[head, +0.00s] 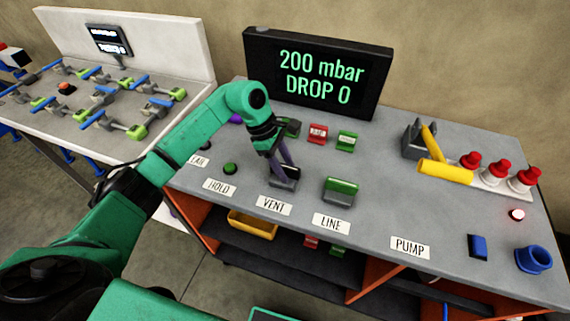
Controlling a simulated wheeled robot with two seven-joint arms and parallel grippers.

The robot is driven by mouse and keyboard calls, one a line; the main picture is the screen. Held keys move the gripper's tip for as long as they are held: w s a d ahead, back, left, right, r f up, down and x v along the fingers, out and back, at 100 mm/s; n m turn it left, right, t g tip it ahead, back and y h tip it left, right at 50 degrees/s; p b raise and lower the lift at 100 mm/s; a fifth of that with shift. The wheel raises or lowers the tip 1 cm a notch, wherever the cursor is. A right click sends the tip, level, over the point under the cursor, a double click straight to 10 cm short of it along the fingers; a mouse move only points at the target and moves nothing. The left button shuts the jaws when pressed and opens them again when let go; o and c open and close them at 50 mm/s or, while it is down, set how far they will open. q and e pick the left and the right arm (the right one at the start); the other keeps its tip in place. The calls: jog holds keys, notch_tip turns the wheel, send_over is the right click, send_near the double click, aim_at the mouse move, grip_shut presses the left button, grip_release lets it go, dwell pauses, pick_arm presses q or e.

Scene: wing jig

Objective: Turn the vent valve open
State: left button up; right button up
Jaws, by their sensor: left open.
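The vent valve (286,184) is a small grey block on the bench behind the VENT label (273,205). My left gripper (283,172) points down at it, with its fingers open. The fingers cover most of the valve's top, so I cannot tell how its handle is set or whether the fingers touch it. My right gripper is not in view. The screen (318,76) reads 200 mbar, DROP 0.
The line valve (341,190), with a green handle, stands close to the right. A green button (230,169) is to the left. Red and green blocks stand behind. A yellow cylinder (445,172) and red-topped knobs (497,171) are at the right. The front middle of the bench is clear.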

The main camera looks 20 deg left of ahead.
pick_arm(q)
grip_shut()
jog(key=shift+n+b, duration=0.3)
jog(key=n+t+b, duration=0.1)
jog(key=n+b, duration=0.1)
jog(key=n, duration=0.1)
jog(key=shift+f+n+t, duration=0.1)
jog(key=shift+n+t, duration=0.2)
jog(key=n+b, duration=0.1)
jog(key=n, duration=0.1)
jog(key=n+t+b, duration=0.1)
jog(key=n, duration=0.1)
jog(key=shift+w+n+t+y+b, duration=0.1)
jog(key=shift+n+t+y+b, duration=0.2)
jog(key=shift+y, duration=0.1)
jog(key=n+y+b, duration=0.1)
jog(key=n, duration=0.1)
jog(key=n+t+b, duration=0.1)
jog(key=n, duration=0.2)
jog(key=shift+y+b, duration=0.4)
jog(key=shift+r+n+t+y+b, duration=0.15)
jog(key=shift+n+y+b, duration=0.3)
jog(key=shift+n, duration=0.6)
jog(key=shift+r+n+t+y+b, duration=0.2)
jog(key=shift+n+b, duration=0.3)
jog(key=shift+n, duration=0.55)
jog(key=shift+f, duration=0.1)
